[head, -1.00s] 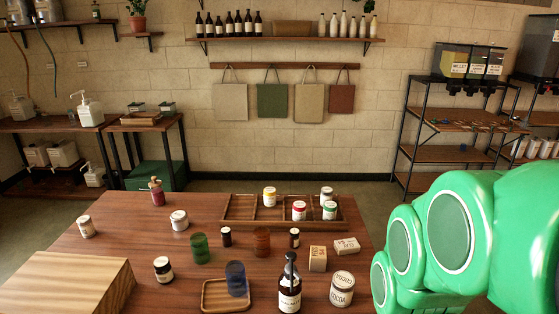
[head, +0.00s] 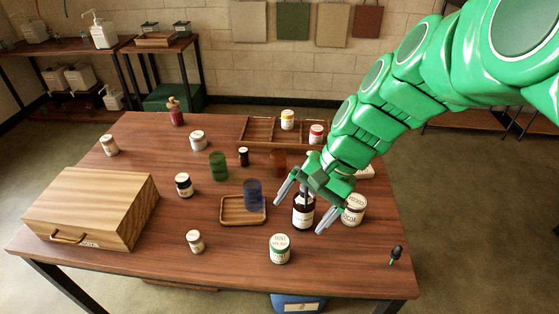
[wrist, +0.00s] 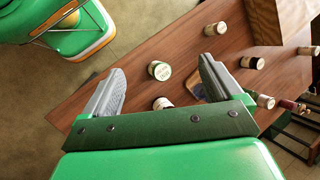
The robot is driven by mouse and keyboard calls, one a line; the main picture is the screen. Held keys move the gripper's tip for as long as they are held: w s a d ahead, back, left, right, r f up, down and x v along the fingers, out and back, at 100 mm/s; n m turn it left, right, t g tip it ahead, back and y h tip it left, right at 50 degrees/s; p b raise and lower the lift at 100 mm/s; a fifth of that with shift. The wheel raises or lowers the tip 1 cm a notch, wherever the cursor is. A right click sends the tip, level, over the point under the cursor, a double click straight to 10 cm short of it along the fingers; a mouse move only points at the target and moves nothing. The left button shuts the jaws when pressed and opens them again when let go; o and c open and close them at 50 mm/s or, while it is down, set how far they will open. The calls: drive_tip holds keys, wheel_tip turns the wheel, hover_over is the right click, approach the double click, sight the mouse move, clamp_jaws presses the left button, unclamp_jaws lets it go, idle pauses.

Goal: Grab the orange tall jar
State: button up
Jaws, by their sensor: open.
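The orange tall jar (head: 278,162) is a see-through amber cylinder standing on the wooden table, just in front of the divided tray in the head view. It stands beyond and slightly left of my gripper (head: 300,217), close to the arm. My gripper is open, its two grey fingers spread and pointing down above the table around the dark pump bottle (head: 303,213); contact cannot be told. In the wrist view my gripper (wrist: 162,66) has a wide gap, with a green-lidded jar (wrist: 159,70) seen far below. I cannot make out the orange jar there.
A green glass (head: 219,167) and a blue glass (head: 252,194) on a small tray (head: 232,218) stand left of my gripper. The cocoa jar (head: 354,210) is at its right. A wooden box (head: 90,205) fills the table's left. The front right is mostly clear.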

drive_tip(key=w+a+m+y, duration=0.3)
drive_tip(key=w+a, duration=0.3)
drive_tip(key=w, duration=0.3)
drive_tip(key=m+t+y, duration=0.5)
drive_tip(key=m+t, duration=0.2)
drive_tip(key=m, duration=0.8)
hover_over(282, 151)
drive_tip(key=s, duration=0.3)
wheel_tip(282, 151, down, 17)
drive_tip(key=shift+w+f+h, duration=0.1)
drive_tip(key=shift+f+h, duration=0.2)
drive_tip(key=shift+f, duration=1.5)
wheel_tip(282, 151, down, 3)
drive_tip(key=shift+f, duration=0.1)
drive_tip(key=shift+x, duration=0.75)
drive_tip(key=shift+w+a, duration=0.2)
drive_tip(key=shift+a, duration=0.45)
